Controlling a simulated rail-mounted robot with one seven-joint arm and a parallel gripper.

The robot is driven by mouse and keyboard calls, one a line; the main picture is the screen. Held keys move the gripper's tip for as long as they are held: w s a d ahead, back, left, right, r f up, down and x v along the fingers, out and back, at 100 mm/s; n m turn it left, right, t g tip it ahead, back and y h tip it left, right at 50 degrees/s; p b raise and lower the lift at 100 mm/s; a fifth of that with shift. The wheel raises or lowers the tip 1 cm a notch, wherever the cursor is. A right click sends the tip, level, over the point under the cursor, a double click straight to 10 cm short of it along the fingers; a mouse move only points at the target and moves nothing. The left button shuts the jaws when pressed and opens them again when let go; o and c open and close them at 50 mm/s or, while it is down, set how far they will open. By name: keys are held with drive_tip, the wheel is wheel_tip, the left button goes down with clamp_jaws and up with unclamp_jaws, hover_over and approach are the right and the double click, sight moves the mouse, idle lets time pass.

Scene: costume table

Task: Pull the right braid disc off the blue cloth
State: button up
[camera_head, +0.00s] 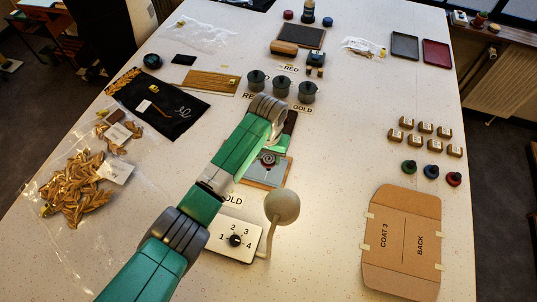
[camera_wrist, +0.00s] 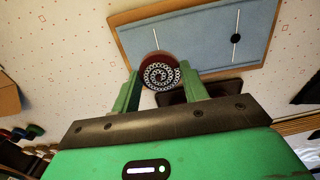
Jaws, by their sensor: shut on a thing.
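My gripper (camera_wrist: 160,84) points down over the table, its two green fingers shut on a round braid disc (camera_wrist: 162,73). The disc has a black-and-white spiral face and a dark red rim; it also shows in the head view (camera_head: 268,159). The blue cloth (camera_wrist: 195,40) lies on a wood-edged board behind the disc, and shows in the head view (camera_head: 262,171) below my gripper. In the wrist view the disc overlaps the cloth's edge; whether it touches the cloth I cannot tell. A thin pale line with a black dot (camera_wrist: 236,38) marks the cloth, and another line rises behind the disc.
A dial box (camera_head: 236,240) and a round-topped stand (camera_head: 282,206) stand close in front of the board. Grey pots (camera_head: 281,87) stand behind. A cardboard piece (camera_head: 403,240) lies at right, gold braid (camera_head: 75,190) at left. Free table lies right of the board.

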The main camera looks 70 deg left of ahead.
drive_tip(key=shift+r, duration=0.3)
wheel_tip(320, 180, up, 10)
drive_tip(key=p, duration=1)
drive_tip(key=w+d+r+m+p, duration=0.1)
drive_tip(key=w+d+m, duration=0.15)
drive_tip(key=d, duration=0.85)
drive_tip(key=w+d+r+m+p, duration=0.15)
drive_tip(key=w+d, duration=0.25)
drive_tip(key=d, duration=0.6)
drive_tip(key=w+d+m+p, duration=0.1)
drive_tip(key=w+d+m, duration=0.25)
drive_tip(key=d, duration=0.75)
drive_tip(key=s+d+r+m, duration=0.1)
drive_tip(key=d+r+m, duration=0.1)
drive_tip(key=d, duration=0.9)
drive_tip(key=shift+s+d, duration=0.35)
drive_tip(key=shift+d, duration=0.05)
